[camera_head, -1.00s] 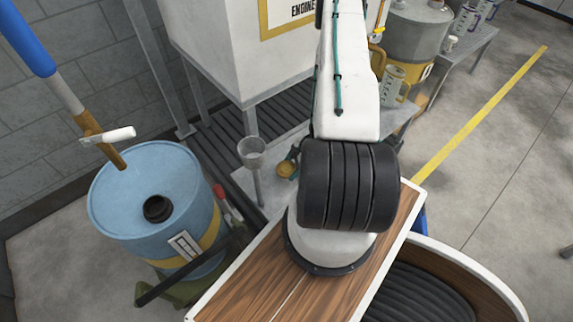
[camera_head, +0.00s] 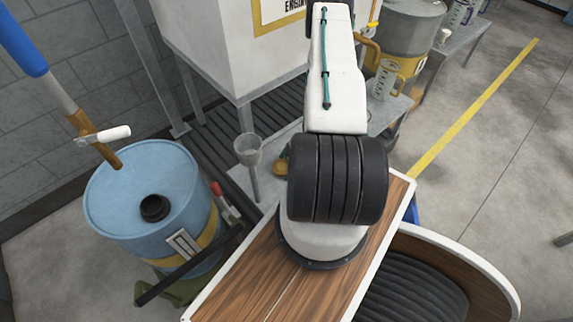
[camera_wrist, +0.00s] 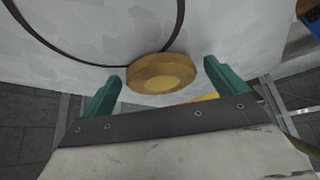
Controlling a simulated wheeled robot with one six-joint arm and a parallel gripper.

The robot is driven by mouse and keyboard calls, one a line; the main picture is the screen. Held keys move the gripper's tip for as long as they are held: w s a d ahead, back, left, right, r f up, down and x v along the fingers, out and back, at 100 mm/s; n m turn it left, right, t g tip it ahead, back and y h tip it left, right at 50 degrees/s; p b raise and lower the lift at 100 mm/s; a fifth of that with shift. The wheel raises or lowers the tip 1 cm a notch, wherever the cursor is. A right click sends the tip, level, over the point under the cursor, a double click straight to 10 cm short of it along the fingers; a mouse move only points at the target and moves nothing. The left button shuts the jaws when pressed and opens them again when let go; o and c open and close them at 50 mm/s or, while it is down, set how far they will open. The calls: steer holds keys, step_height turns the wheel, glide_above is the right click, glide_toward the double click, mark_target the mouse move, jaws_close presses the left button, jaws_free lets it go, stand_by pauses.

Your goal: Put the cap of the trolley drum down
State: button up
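The cap is a round, brass-yellow disc (camera_wrist: 162,72) in the wrist view, in front of a pale grey surface. My gripper (camera_wrist: 163,70) has two green fingers, one on each side of the cap. The fingers are apart, and a narrow gap shows between each of them and the cap. Part of the cap also shows in the head view (camera_head: 280,168), over the grey bench (camera_head: 268,187) and left of my black arm joint. The blue drum (camera_head: 140,190) stands at left with a dark fitting (camera_head: 154,208) on top. I cannot tell whether the cap touches the surface.
A grey funnel (camera_head: 247,152) stands just left of the cap. A white tank (camera_head: 230,50) on legs rises behind. A pump with a blue handle (camera_head: 22,40) is on the blue drum. A grey drum (camera_head: 412,35) and measuring jugs stand at the back right. Open floor lies right.

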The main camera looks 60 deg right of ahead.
steer(key=v, duration=1.2)
steer(key=shift+r, duration=0.1)
stand_by(0.4)
